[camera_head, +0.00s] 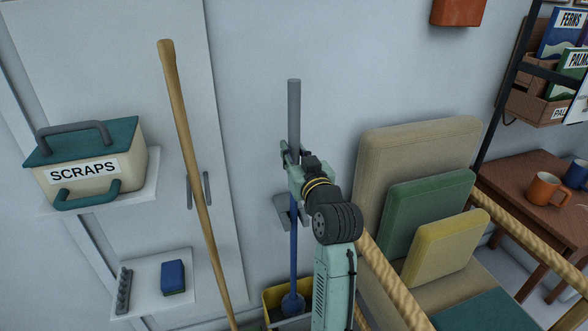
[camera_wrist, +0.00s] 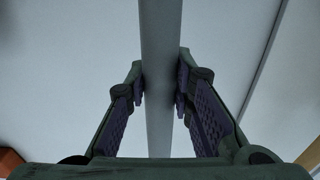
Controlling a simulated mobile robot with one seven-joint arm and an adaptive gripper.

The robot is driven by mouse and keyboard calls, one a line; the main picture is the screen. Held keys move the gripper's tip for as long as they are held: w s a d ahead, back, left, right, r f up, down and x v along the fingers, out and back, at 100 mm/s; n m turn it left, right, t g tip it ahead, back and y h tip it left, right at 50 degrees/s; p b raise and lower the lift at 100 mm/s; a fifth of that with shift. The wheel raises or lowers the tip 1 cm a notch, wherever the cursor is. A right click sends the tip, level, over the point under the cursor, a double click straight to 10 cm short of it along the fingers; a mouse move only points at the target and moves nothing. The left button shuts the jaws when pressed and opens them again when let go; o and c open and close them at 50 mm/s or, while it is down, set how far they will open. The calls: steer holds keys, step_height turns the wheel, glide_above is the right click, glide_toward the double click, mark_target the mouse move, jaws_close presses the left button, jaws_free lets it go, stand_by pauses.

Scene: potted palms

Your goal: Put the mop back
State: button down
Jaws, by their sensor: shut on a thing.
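The mop (camera_head: 294,110) stands near upright against the pale wall, with a grey upper handle, a blue lower pole and a blue head. Its head (camera_head: 292,304) is at a yellow bucket (camera_head: 270,298) low in the view; I cannot tell whether it rests on the bottom. My gripper (camera_head: 291,160) is shut on the grey part of the handle. In the wrist view the handle (camera_wrist: 160,50) runs between the two fingers of my gripper (camera_wrist: 160,88). A grey bracket (camera_head: 283,207) shows behind the pole, just below my gripper; I cannot tell whether they touch.
A long wooden handle (camera_head: 190,140) leans left of the mop, before a cabinet door. A scraps box (camera_head: 95,175) and a blue block (camera_head: 173,277) sit on small shelves at left. A cushioned chair (camera_head: 415,150) stands close at right, beside a table with mugs (camera_head: 545,190).

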steer(key=shift+f, duration=2.25)
steer(key=shift+f, duration=0.2)
steer(key=c, duration=1.4)
jaws_free()
